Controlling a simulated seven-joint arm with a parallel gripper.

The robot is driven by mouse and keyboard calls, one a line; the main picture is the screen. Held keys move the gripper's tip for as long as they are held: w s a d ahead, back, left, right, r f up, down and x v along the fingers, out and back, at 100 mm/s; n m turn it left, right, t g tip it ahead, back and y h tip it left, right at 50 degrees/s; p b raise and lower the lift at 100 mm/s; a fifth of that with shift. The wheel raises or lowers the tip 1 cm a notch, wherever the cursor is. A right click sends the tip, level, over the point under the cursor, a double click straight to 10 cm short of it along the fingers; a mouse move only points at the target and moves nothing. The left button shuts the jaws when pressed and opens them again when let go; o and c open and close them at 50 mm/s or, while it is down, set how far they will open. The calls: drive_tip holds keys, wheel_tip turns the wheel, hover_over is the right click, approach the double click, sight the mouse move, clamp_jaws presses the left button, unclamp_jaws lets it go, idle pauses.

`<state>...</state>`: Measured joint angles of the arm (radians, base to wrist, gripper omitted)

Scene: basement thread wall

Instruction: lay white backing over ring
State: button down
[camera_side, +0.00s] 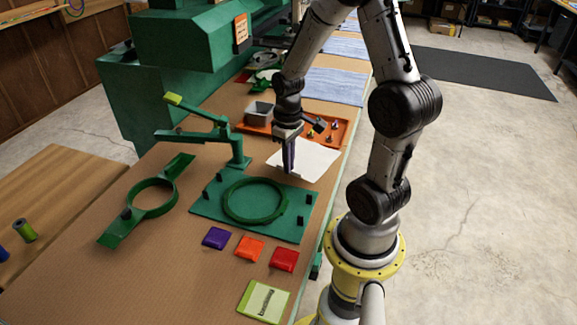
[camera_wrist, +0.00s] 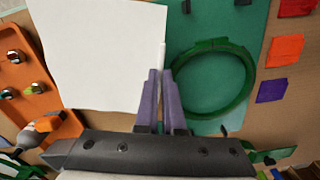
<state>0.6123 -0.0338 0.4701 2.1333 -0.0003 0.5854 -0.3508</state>
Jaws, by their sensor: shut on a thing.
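The white backing (camera_side: 310,157) is a flat sheet beyond the green plate in the side view; it fills the upper left of the wrist view (camera_wrist: 100,50). My gripper (camera_side: 289,172), with purple fingers, points down and is shut on the sheet's edge nearest the ring. In the wrist view, a narrow white strip stands between the fingertips (camera_wrist: 161,72). I cannot tell whether the sheet is lifted off the table. The green ring (camera_side: 228,207) lies on the green plate (camera_side: 290,228), uncovered; it also shows right of the fingers in the wrist view (camera_wrist: 250,82).
Small dark posts stand around the plate. A green lever press (camera_side: 237,147) and a green holder with a round opening (camera_side: 130,216) stand to its left. Purple (camera_side: 216,238), orange (camera_side: 249,248) and red (camera_side: 284,260) pieces lie in front. An orange tray (camera_side: 338,131) with small parts lies behind.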

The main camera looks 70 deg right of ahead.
sight(242, 219)
drive_tip(key=w+a, duration=0.1)
drive_tip(key=a, duration=0.1)
drive_tip(key=w+a, duration=0.2)
drive_tip(key=a, duration=0.1)
drive_tip(key=w+a+r, duration=0.1)
drive_tip(key=w+a, duration=0.1)
drive_tip(key=a, duration=0.1)
drive_tip(key=shift+a, duration=0.2)
drive_tip(key=a+n, duration=0.1)
drive_tip(key=a, duration=0.1)
drive_tip(key=w+a+n, duration=0.1)
drive_tip(key=a, duration=0.2)
drive_tip(key=a+n, duration=0.1)
drive_tip(key=a, duration=0.1)
drive_tip(key=shift+w+a+r, duration=0.2)
drive_tip(key=shift+a+f, duration=0.15)
drive_tip(key=shift+f, duration=1.75)
drive_tip(key=shift+f, duration=0.6)
drive_tip(key=c, duration=0.9)
unclamp_jaws()
drive_tip(key=shift+c, duration=0.2)
